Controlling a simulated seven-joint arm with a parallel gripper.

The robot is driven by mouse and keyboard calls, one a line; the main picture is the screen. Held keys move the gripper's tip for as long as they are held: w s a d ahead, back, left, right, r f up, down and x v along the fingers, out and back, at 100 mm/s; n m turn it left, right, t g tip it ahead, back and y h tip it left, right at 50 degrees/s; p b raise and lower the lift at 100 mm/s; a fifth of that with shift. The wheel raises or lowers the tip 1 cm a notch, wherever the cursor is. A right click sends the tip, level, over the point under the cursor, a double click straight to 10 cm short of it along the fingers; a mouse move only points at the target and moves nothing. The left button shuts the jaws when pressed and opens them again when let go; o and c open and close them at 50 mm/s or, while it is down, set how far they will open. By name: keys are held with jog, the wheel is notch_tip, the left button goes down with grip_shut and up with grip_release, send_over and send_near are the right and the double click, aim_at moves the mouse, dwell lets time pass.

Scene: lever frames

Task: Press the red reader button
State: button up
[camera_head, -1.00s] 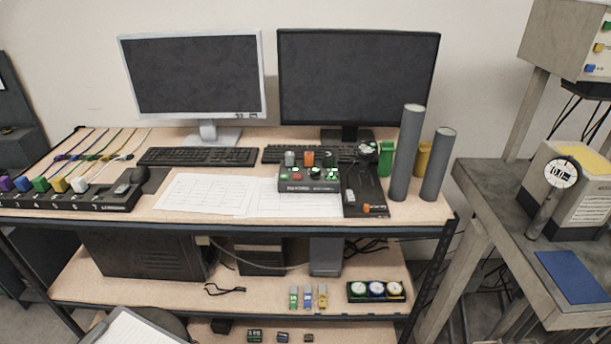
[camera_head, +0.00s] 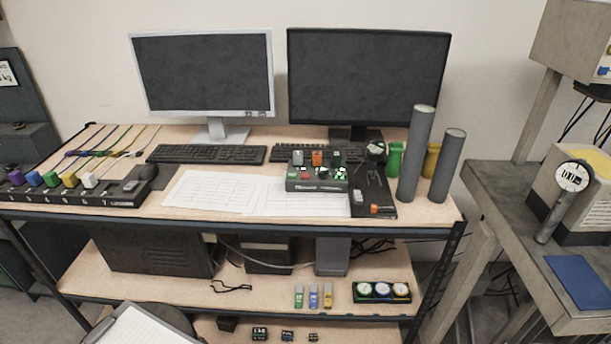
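A small dark grey box (camera_head: 316,186) stands on the desk in front of the right-hand keyboard. A red button (camera_head: 306,175) shows near the left of its sloped face, with black and green parts to its right. Grey, orange and dark green blocks stand up along its back edge. The lettering on the box is too small to read, so I cannot tell for sure that it is the reader. My gripper is not in view.
A black board (camera_head: 374,190) touches or nearly touches the box's right side, with grey cylinders (camera_head: 417,155) beyond it. Paper sheets (camera_head: 212,190) lie flat to the left. Two monitors (camera_head: 368,80) stand behind. A row of coloured blocks (camera_head: 70,180) sits at the far left.

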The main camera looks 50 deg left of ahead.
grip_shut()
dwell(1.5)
